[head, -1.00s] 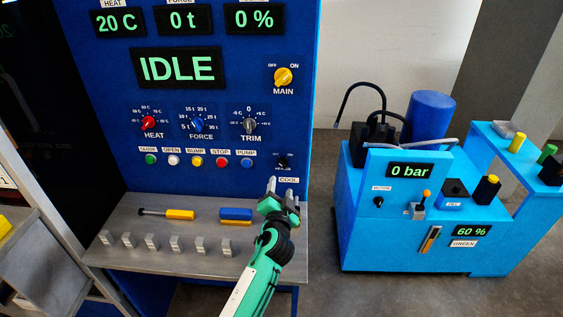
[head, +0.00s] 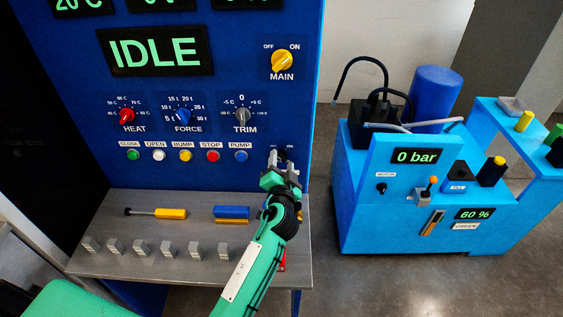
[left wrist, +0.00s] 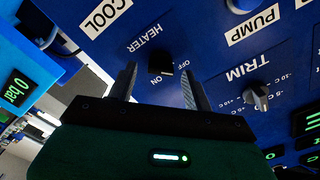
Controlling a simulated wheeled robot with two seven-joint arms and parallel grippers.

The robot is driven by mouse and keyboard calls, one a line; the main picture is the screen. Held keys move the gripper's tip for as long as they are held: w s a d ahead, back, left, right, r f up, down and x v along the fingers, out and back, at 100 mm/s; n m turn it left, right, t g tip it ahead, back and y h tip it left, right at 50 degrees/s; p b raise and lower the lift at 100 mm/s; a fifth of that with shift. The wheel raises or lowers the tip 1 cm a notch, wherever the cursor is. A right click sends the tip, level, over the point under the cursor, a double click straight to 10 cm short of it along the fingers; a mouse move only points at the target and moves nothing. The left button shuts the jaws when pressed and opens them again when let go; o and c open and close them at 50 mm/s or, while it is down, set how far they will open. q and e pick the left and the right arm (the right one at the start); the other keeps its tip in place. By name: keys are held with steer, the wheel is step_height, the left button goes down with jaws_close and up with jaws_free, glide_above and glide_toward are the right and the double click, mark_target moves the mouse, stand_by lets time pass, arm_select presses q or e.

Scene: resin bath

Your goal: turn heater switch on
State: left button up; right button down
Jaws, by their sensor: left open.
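The heater switch (left wrist: 160,62) is a small black knob on the blue panel, beside its HEATER label and OFF and ON marks. I cannot tell its setting. In the left wrist view it sits between the two fingers of my open left gripper (left wrist: 158,80), slightly beyond the fingertips; contact cannot be made out. In the head view my left gripper (head: 281,162) is up against the panel right of the PUMP button and largely hides the switch. My right gripper is not in view.
The yellow MAIN knob (head: 282,62) is above, the grey TRIM knob (head: 242,117) and blue PUMP button (head: 241,156) are to the left. A steel shelf (head: 150,262) below holds a yellow-handled tool (head: 170,213) and several grey blocks. A blue pump unit (head: 360,220) stands at right.

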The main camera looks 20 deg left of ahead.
arm_select(q)
steer(key=c, duration=1)
